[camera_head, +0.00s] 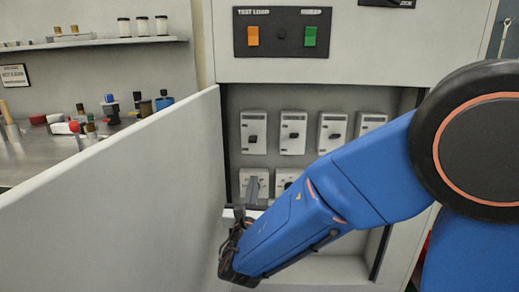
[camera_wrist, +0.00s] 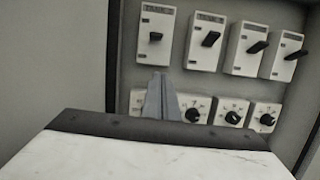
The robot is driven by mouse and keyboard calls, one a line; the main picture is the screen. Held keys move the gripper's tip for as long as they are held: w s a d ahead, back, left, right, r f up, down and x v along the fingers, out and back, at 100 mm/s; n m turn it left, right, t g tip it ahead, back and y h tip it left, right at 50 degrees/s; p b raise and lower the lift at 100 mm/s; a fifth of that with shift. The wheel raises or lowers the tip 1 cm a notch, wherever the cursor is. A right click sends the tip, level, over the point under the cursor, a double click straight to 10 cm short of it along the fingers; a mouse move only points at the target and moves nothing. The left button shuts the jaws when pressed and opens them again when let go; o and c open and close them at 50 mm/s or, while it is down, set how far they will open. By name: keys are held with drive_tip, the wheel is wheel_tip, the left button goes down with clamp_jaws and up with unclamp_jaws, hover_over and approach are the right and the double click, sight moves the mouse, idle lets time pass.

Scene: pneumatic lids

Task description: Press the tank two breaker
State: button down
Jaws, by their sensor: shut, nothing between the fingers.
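A row of white breakers with black levers sits inside the open cabinet. The leftmost breaker (camera_head: 253,132) is also in the wrist view (camera_wrist: 155,35). The second breaker (camera_head: 293,133) stands just right of it, also in the wrist view (camera_wrist: 207,42). Their small labels seem to start with "TANK", but the numbers are too blurred to read. My gripper (camera_head: 252,188) is shut and empty. In the wrist view its fingertips (camera_wrist: 160,85) are below the leftmost breaker, in front of the leftmost lower switch, and left of the second breaker. I cannot tell whether they touch anything.
A lower row of dials (camera_wrist: 194,115) lies under the breakers. The cabinet door (camera_head: 150,200) stands open at the left, close to my gripper. Above is a dark panel with orange and green switches (camera_head: 281,34). A cluttered bench (camera_head: 30,150) lies beyond the door.

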sight(253, 139)
drive_tip(key=shift+w+a+n+y, duration=0.15)
drive_tip(key=shift+a+n+y, duration=0.2)
drive_tip(key=shift+a, duration=0.35)
drive_tip(key=w+r, duration=0.6)
drive_tip(key=w, duration=0.3)
drive_tip(key=shift+w+d+r, duration=0.15)
drive_tip(key=shift+w+d, duration=0.05)
drive_tip(key=shift+w, duration=0.15)
